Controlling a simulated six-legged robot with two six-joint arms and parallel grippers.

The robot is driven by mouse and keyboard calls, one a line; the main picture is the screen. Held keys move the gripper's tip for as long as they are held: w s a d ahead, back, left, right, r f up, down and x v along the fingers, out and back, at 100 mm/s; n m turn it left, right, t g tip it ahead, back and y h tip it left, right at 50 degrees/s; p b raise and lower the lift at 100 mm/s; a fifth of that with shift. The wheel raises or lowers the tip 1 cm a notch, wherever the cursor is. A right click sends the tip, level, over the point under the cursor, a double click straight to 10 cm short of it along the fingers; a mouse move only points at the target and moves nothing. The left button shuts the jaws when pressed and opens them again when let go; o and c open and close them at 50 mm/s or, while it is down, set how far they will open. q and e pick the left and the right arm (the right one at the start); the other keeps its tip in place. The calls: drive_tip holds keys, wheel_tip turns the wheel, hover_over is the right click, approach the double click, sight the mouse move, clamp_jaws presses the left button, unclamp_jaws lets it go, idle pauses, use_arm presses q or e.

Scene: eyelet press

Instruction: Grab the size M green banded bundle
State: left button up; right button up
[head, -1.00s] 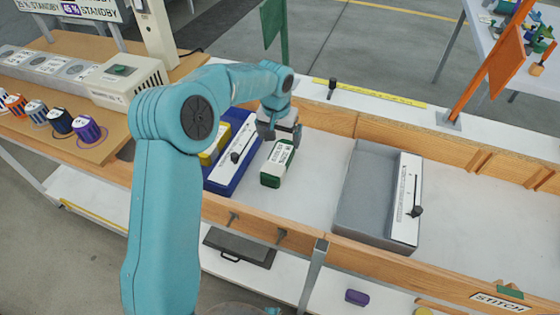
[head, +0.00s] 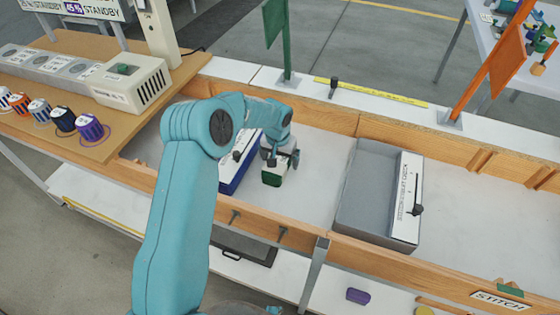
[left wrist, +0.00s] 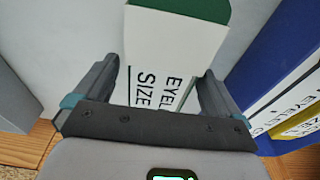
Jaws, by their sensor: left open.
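The green bundle (head: 272,179) with a white band lies on the light floor of the wooden-walled bench, right of the blue tray. In the left wrist view the bundle (left wrist: 180,45) shows a green end and a white band reading "EYELET" and "SIZE"; the size letter is hidden. My left gripper (head: 281,160) is over the bundle. In the left wrist view its open fingers (left wrist: 160,72) stand on either side of the band, and I see gaps beside it. My right gripper is not in view.
The blue tray (head: 228,187) is close to the left of the bundle, partly behind my arm. A grey tray (head: 365,190) with a white labelled strip stands to the right. Wooden walls (head: 320,115) border the bench. The floor between bundle and grey tray is clear.

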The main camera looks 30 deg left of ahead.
use_arm(q)
drive_tip(key=c, duration=1.3)
drive_tip(key=shift+r, duration=0.1)
